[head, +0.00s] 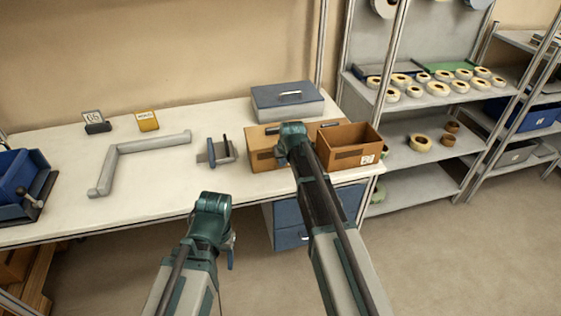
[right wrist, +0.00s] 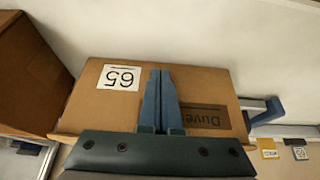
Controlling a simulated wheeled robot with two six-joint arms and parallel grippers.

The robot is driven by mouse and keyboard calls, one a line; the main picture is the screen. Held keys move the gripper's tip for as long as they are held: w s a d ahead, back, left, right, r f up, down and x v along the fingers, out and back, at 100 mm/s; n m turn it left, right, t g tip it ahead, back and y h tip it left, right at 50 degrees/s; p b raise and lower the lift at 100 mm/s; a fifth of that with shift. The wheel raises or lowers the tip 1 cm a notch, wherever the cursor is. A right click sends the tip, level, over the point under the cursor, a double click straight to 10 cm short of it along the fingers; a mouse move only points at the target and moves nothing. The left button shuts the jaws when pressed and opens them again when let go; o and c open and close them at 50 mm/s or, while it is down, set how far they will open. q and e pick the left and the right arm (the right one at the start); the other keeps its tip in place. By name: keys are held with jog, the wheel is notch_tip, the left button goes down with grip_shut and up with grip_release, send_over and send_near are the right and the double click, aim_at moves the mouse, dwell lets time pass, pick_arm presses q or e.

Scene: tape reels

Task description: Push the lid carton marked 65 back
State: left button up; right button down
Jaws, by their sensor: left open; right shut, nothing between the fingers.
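The lid carton marked 65 is a closed brown box on the white table. In the head view its left part (head: 262,157) shows, with the rest behind my right arm. In the right wrist view its lid (right wrist: 110,110) shows a white label reading 65, upside down, and a dark printed strip. My right gripper (right wrist: 160,72) is shut and empty, its blue fingers over the lid; I cannot tell if they touch it.
An open brown box (head: 349,155) stands right of the carton, and a grey-blue case (head: 287,102) behind it. A blue-grey device (head: 215,153) and a grey L-shaped rail (head: 140,146) lie left. A 65 card (head: 93,119) stands farther left. Shelves with tape reels are right.

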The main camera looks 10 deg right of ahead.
aim_at(277, 134)
jog(key=shift+w+a, duration=0.15)
jog(key=shift+w, duration=4.95)
jog(key=shift+s, duration=2.1)
notch_tip(277, 134, up, 10)
jog(key=p, duration=1)
jog(key=shift+r, duration=0.1)
